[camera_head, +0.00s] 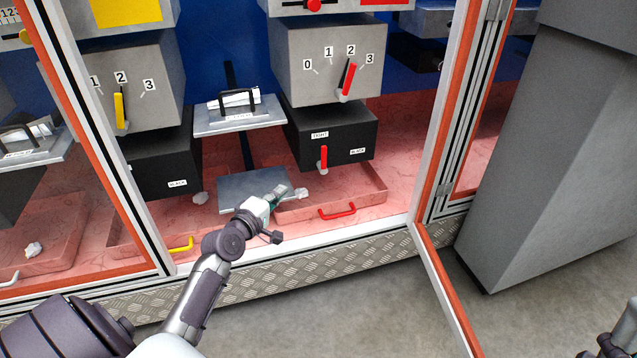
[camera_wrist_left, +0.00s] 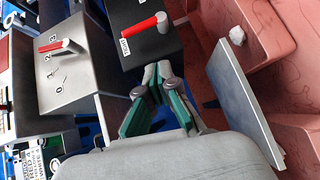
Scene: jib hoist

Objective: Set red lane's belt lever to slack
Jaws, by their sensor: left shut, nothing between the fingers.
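The red lane's black box (camera_head: 342,132) carries a short red belt lever (camera_head: 324,158) on its front. The lever stands upright, its tip pointing at the TIGHT label; the other label sits to the right, partly readable. In the left wrist view the red lever (camera_wrist_left: 140,26) also points at the TIGHT label. My left gripper (camera_head: 290,193) is shut and empty, below and left of the lever and apart from it. In the left wrist view its green-padded fingers (camera_wrist_left: 157,72) meet just short of the black box. My right gripper is not clearly seen.
Above is a grey box with a red dial pointer (camera_head: 349,78) between 2 and 3. A red-handled tray (camera_head: 375,198) lies below the lever. A grey plate (camera_head: 232,190) is beside my gripper. Orange-edged door frames (camera_head: 437,150) flank the opening; a yellow-handled lane (camera_head: 182,244) is left.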

